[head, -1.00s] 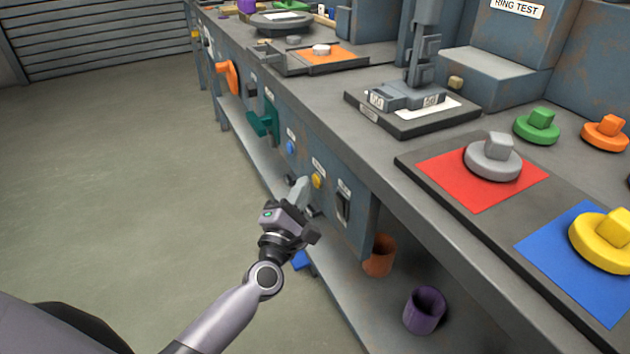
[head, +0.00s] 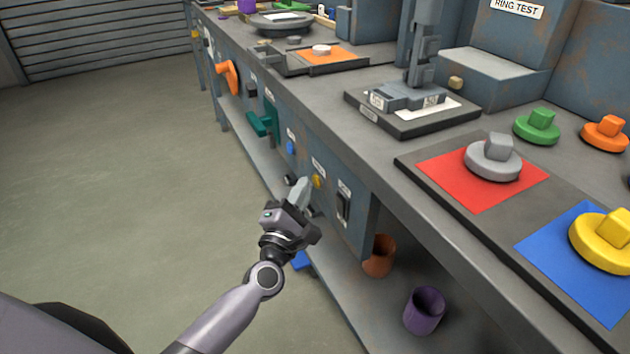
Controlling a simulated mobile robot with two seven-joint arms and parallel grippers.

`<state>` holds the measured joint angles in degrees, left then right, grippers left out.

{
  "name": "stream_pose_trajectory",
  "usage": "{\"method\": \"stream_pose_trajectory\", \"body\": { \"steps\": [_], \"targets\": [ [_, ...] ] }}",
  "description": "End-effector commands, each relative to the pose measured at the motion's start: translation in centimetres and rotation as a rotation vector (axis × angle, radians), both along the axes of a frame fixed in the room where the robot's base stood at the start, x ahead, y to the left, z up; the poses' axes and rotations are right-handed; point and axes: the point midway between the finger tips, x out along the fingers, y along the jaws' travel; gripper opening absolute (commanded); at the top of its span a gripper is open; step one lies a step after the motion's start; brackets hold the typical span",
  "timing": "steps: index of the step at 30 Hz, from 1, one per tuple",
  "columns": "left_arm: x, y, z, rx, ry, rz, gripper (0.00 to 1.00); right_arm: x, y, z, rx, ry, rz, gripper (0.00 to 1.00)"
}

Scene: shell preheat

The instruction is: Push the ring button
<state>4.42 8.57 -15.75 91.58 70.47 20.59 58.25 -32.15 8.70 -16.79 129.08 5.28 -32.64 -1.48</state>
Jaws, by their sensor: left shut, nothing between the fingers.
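The labels are too small to read, so I cannot tell which is marked as the ring button. My left gripper (head: 305,182) is shut and empty. Its fingertips are right beside the yellow button in the picture and partly cover its left side; I cannot tell whether they touch it. My right gripper is not in view.
A black switch (head: 343,204) is right of the yellow button. A teal handle (head: 262,124) and an orange handle (head: 228,76) stick out farther left. Orange (head: 380,257) and purple (head: 425,311) cups stand on the lower shelf. The floor at left is clear.

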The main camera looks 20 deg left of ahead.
Motion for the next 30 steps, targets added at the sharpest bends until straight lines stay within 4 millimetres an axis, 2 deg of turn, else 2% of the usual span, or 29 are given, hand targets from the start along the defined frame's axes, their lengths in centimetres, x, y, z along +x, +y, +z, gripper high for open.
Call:
{"method": "stream_pose_trajectory", "body": {
  "steps": [6, 17, 30],
  "targets": [
    [-0.8, 0.7, 0.0, 0.002, 0.001, 0.0, 0.0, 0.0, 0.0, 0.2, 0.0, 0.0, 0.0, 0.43],
    [-1.1, 1.0, 0.0, 0.001, 0.001, 0.001, 0.0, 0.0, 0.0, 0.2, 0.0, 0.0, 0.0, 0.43],
    [-4.2, 3.7, -0.1, 0.003, 0.002, 0.002, 0.0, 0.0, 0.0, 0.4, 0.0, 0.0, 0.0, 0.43]
  ]
}}
